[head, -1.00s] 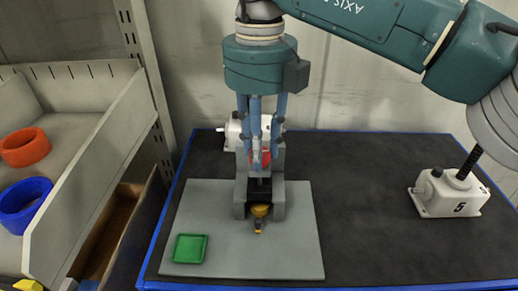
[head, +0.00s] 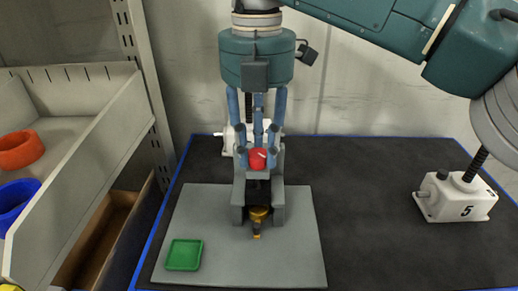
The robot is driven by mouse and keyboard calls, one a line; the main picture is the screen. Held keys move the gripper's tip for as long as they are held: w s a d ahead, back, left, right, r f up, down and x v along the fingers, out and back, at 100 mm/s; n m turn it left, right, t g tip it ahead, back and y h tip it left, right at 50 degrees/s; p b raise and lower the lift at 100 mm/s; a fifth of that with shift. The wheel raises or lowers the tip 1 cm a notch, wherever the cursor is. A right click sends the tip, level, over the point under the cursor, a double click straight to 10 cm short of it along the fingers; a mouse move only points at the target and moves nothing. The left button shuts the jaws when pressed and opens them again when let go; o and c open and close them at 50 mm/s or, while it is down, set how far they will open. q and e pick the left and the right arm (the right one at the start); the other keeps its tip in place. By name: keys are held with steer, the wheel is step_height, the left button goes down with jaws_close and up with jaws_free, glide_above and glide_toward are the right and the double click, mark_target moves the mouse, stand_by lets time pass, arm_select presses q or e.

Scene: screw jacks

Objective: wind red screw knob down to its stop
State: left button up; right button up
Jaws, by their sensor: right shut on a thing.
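The red screw knob (head: 257,160) sits at the top of a grey screw jack (head: 279,205) on a grey plate. A yellow part (head: 258,214) shows low in the jack's frame. My right gripper (head: 258,150) comes down from above, upright, with blue fingers. Its fingers are closed around the red knob and partly hide it. A small pale mark shows on the knob's top. The screw below the knob is mostly hidden in the frame's shadow. My left gripper is not in view.
The grey plate (head: 300,262) also carries a green tray (head: 184,255). A white jack marked 5 (head: 454,197) stands at right, and another white unit (head: 229,146) stands behind. A shelf (head: 95,160) with red and blue rings borders the left. The dark tabletop (head: 355,200) between is clear.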

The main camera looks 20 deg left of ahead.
steer(key=shift+s+a+r+m+b, duration=0.15)
steer(key=shift+m+b, duration=0.15)
steer(key=shift+m, duration=0.9)
steer(key=o, duration=0.9)
steer(key=shift+o, duration=1.3)
steer(key=shift+s+a+r, duration=0.1)
steer(key=shift+s+a, duration=0.05)
steer(key=shift+s, duration=0.15)
steer(key=shift+w, duration=0.1)
steer(key=shift+w+r+m, duration=0.1)
steer(key=shift+m, duration=0.2)
steer(key=r, duration=0.7)
steer(key=shift+s+r, duration=0.1)
steer(key=shift+s, duration=0.1)
